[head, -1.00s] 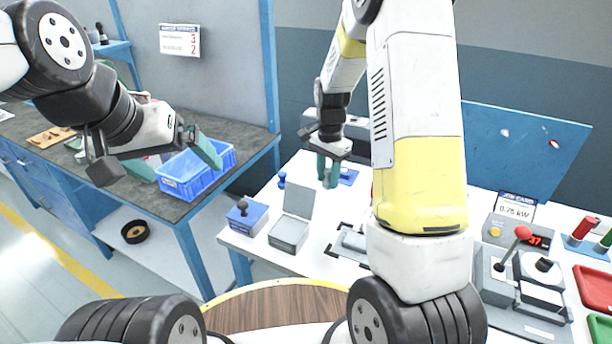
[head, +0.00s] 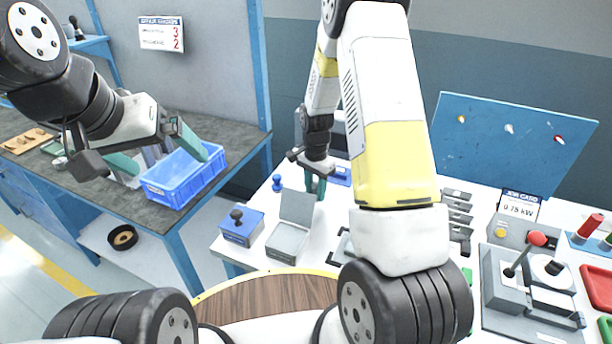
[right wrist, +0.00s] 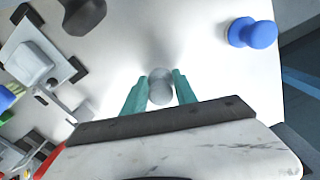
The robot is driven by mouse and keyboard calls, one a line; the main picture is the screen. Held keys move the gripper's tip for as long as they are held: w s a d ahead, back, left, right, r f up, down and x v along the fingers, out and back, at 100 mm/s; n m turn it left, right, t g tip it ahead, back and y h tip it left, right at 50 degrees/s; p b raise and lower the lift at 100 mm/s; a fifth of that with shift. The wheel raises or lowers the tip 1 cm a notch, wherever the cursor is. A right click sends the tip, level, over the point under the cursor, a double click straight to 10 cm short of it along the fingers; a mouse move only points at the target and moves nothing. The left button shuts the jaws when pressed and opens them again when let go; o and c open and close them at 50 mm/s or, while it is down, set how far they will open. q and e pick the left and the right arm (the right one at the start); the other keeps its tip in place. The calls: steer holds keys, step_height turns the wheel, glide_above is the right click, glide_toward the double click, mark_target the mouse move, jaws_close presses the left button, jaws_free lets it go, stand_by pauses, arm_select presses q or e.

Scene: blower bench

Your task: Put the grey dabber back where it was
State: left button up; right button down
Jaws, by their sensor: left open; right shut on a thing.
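The grey dabber (right wrist: 160,84) shows in the right wrist view between the two teal fingers of my right gripper (right wrist: 160,92), which is shut on it. In the head view my right gripper (head: 318,187) points down over the white bench, behind the open grey box; the dabber cannot be made out there. Whether the dabber touches the bench top is unclear. A blue dabber (head: 277,183) stands on the bench left of the right gripper; it also shows in the right wrist view (right wrist: 252,33). My left gripper (head: 165,148) is open, by the blue bin.
The grey box with raised lid (head: 288,240) and a blue block with a black knob (head: 240,226) stand near the bench's front left. The blue bin (head: 183,182) sits on the dark side table. A grey clamp fixture (right wrist: 38,68) lies beyond.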

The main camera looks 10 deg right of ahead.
steer(key=shift+f, duration=0.5)
steer(key=shift+f, duration=0.15)
steer(key=c, duration=1)
jaws_free()
steer(key=shift+o, duration=0.2)
